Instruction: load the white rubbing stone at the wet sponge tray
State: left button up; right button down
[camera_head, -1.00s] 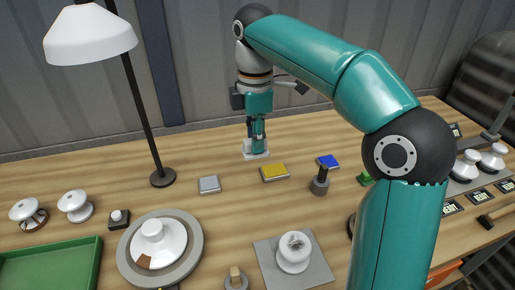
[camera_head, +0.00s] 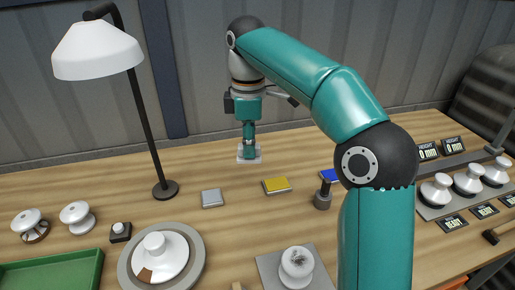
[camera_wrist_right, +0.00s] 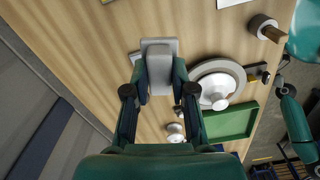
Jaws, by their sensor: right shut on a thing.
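My right gripper (camera_head: 249,146) is at the back of the table, pointing down and shut on a pale block with a wider flat white base (camera_head: 243,158), which looks like the white rubbing stone. In the right wrist view the block (camera_wrist_right: 158,70) sits between both fingers. I cannot tell whether its base touches the table. A yellow-topped shallow rectangle (camera_head: 276,185), a grey one (camera_head: 211,198) and a blue one (camera_head: 329,175) lie nearer the front, apart from the gripper. I cannot tell which one is the wet sponge tray. My left gripper is out of view.
A lamp (camera_head: 163,190) stands left of the gripper, against the wall side. A dark post (camera_head: 323,197) stands near the blue rectangle. A white insulator sits on a round plate (camera_head: 195,258); a green tray (camera_head: 60,272) is front left. Insulators and displays line the right.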

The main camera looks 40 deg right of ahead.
jog(key=d+f+m+b, duration=0.1)
jog(key=d+f+m, duration=0.1)
jog(key=d+f, duration=0.2)
jog(key=w+d+f+m+b, duration=0.1)
jog(key=d+f+m+b, duration=0.1)
jog(key=d+f, duration=0.2)
jog(key=w+d+f+m+b, duration=0.1)
jog(key=d+f+m, duration=0.1)
jog(key=d+f, duration=0.3)
notch_tip(320, 180, down, 4)
jog(key=shift+w+f, duration=0.1)
jog(key=shift+f, duration=0.1)
jog(key=shift+f+b, duration=0.35)
jog(key=shift+f, duration=0.1)
dwell(1.0)
jog(key=shift+a+f, duration=0.1)
dwell(1.4)
jog(key=shift+p, duration=0.35)
notch_tip(320, 180, up, 7)
jog(key=p, duration=0.7)
